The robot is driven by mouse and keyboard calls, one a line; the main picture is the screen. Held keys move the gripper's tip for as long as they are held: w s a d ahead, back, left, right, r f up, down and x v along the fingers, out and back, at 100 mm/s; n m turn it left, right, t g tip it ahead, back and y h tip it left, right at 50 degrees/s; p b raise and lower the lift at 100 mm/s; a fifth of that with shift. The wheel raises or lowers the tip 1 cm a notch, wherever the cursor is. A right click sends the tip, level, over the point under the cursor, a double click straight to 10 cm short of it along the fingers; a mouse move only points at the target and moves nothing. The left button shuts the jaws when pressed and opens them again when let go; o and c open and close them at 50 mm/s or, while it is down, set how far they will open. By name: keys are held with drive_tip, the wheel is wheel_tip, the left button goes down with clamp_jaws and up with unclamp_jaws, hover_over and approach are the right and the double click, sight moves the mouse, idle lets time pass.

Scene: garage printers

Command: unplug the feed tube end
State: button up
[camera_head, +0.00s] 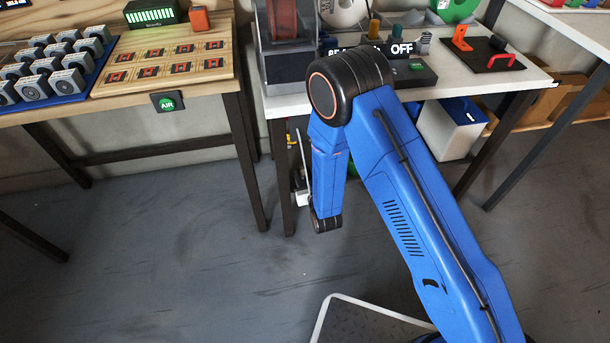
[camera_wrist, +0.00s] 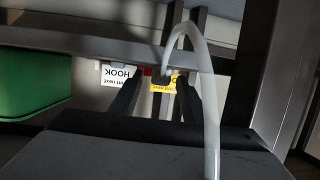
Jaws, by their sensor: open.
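The feed tube (camera_wrist: 210,110) is a whitish tube in the wrist view. It rises from the bottom edge, arches over, and its end drops near a small dark piece between my gripper's fingertips. I cannot tell whether that end is seated in a socket. My gripper (camera_wrist: 160,83) is open, with its two dark fingers on either side of that area; contact with the tube is not clear. Behind the fingers are a white label (camera_wrist: 117,76) reading HOOK upside down and a yellow label (camera_wrist: 164,85). In the head view my gripper is hard to make out beside the table leg.
The white table (camera_head: 290,105) bears a dark printer (camera_head: 285,60) and a box with an OFF sign (camera_head: 402,48). Its dark leg (camera_head: 281,180) stands close to my arm. A green bin (camera_wrist: 35,88) is left in the wrist view. Open floor (camera_head: 150,240) lies in front.

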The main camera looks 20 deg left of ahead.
drive_tip(key=v, duration=1.2)
drive_tip(key=shift+w, duration=0.1)
